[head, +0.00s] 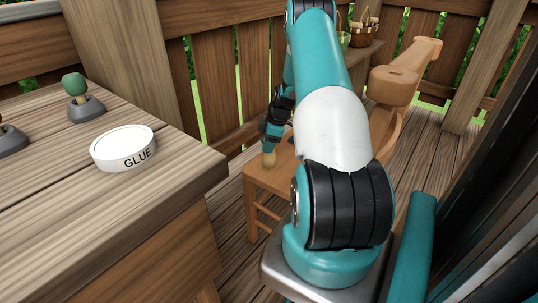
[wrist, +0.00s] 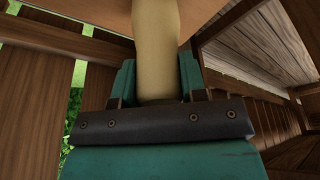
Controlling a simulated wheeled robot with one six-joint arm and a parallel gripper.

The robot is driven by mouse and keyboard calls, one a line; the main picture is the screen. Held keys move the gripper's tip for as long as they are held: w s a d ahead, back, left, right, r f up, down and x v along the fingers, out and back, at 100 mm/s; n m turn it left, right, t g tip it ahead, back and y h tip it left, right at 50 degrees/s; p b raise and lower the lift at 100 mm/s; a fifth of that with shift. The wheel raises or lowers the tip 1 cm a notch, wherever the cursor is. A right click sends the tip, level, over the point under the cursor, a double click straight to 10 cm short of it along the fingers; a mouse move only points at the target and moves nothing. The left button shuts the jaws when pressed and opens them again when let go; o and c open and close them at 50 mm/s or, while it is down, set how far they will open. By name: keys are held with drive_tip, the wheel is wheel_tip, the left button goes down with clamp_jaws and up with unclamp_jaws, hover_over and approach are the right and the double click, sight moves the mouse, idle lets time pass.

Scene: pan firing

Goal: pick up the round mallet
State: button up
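My gripper (head: 272,146) is low over the seat of a wooden chair, beyond the table's right end. A pale, rounded wooden piece (head: 268,159) sticks out below its fingertips, at or just above the seat. In the wrist view the same piece shows as a thick pale handle (wrist: 158,45) running up from between the two teal fingers (wrist: 158,85). The fingers press close on both sides of it. This looks like the round mallet held by its handle, but I cannot make out its head. Whether its far end touches the seat cannot be told.
The chair (head: 256,180) stands on a plank deck. A table (head: 120,210) at left bears a white GLUE tub (head: 124,148) and a green-topped knob on a grey base (head: 77,97). A basket (head: 365,32) sits on a bench behind. Wooden railings close off the back.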

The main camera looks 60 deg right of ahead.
clamp_jaws()
drive_tip(key=shift+r, duration=0.1)
wheel_tip(320, 180, up, 20)
drive_tip(key=p, duration=0.4)
